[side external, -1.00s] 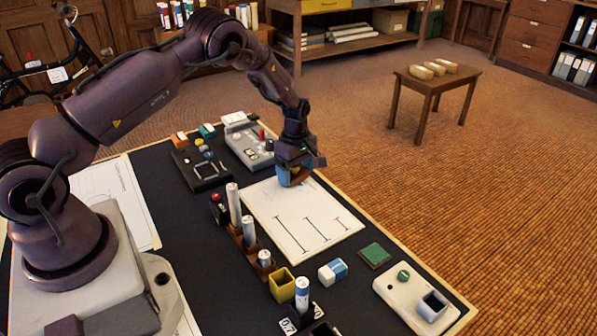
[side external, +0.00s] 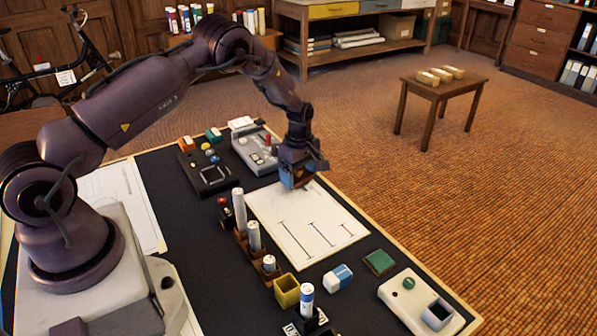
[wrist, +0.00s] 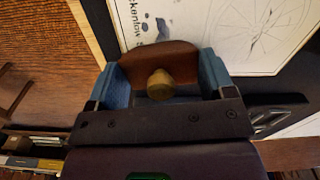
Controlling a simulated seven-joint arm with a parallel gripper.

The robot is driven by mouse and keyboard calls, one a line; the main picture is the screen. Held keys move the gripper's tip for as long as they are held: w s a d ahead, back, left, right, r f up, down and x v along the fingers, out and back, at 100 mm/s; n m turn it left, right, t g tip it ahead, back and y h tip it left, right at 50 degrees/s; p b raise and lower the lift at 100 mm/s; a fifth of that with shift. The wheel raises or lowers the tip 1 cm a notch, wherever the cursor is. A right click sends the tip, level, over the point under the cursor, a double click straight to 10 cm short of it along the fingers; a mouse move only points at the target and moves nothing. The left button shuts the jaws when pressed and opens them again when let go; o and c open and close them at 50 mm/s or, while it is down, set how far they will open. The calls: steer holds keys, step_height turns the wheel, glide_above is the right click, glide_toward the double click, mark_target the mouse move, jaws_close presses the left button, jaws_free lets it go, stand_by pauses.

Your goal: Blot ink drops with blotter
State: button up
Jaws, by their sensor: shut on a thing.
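My gripper (side external: 300,172) is low over the far left end of the white drawing sheet (side external: 300,225). Its blue fingers (wrist: 160,82) are shut on the brown wooden blotter (wrist: 180,55), which has a round knob on top, in the wrist view. Small dark blue ink drops (wrist: 161,27) lie on the sheet beside lettering, just beyond the blotter's edge. I cannot tell whether the blotter touches the paper. The sheet directly under it is hidden.
A holder with white tubes (side external: 253,238), a yellow box (side external: 287,290) and a blue-and-white block (side external: 338,277) stand near the sheet. A green pad (side external: 379,262) and a white console (side external: 425,300) are at the right. A grey control box (side external: 255,150) stands behind.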

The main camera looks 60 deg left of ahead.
mark_target(311, 195)
steer(key=shift+d, duration=2.75)
steer(key=shift+a, duration=0.15)
steer(key=shift+s+a+f, duration=0.1)
steer(key=shift+a, duration=2.85)
steer(key=shift+d, duration=0.1)
steer(key=shift+d, duration=3.05)
